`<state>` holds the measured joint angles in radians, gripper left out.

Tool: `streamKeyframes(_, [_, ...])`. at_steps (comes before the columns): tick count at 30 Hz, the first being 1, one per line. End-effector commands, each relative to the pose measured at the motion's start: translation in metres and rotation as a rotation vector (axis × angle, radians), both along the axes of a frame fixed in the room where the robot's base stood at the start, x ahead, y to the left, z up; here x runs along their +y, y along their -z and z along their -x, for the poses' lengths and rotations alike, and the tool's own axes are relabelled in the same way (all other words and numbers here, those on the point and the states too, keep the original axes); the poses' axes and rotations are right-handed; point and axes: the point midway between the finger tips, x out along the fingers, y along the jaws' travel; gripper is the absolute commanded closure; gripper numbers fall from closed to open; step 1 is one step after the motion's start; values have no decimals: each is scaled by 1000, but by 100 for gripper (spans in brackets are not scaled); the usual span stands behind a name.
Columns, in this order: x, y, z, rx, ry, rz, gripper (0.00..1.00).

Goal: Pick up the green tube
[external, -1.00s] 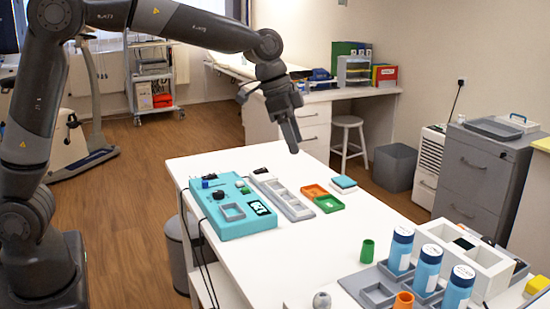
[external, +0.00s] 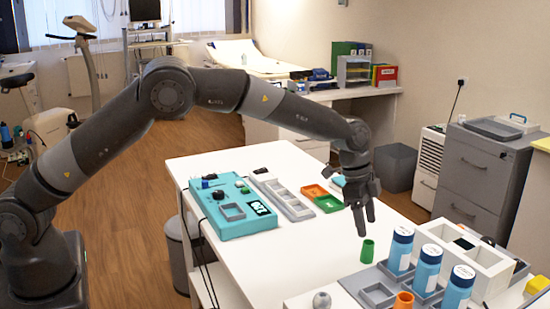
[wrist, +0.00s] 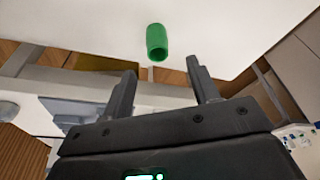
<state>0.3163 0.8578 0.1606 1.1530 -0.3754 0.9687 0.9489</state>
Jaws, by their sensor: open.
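The green tube (external: 367,251) stands on the white table, just left of the grey tray with blue bottles. In the wrist view the green tube (wrist: 157,42) shows beyond the fingertips, centred between them, with its round open end visible. My gripper (external: 366,221) points down just above the tube in the external view. In the wrist view my gripper (wrist: 163,72) has its two dark fingers spread apart with nothing between them. The tube and the fingers look apart.
Several blue bottles (external: 427,270) stand close to the right of the tube. An orange cup (external: 403,300) and a grey ball (external: 321,300) are nearer the front edge. A teal box (external: 236,228) lies farther left. The table (external: 300,252) is bare left of the tube.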

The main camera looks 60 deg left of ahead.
Motion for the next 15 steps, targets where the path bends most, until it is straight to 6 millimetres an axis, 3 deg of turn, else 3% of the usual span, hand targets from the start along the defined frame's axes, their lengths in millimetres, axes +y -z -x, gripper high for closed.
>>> streamKeyframes(3, [-5, 21, -2, 3, 1, -1, 45])
streamKeyframes(11, [-9, 42, -5, 1, -1, -2, 45])
streamKeyframes(15, [-14, 62, -6, 2, 0, -2, 45])
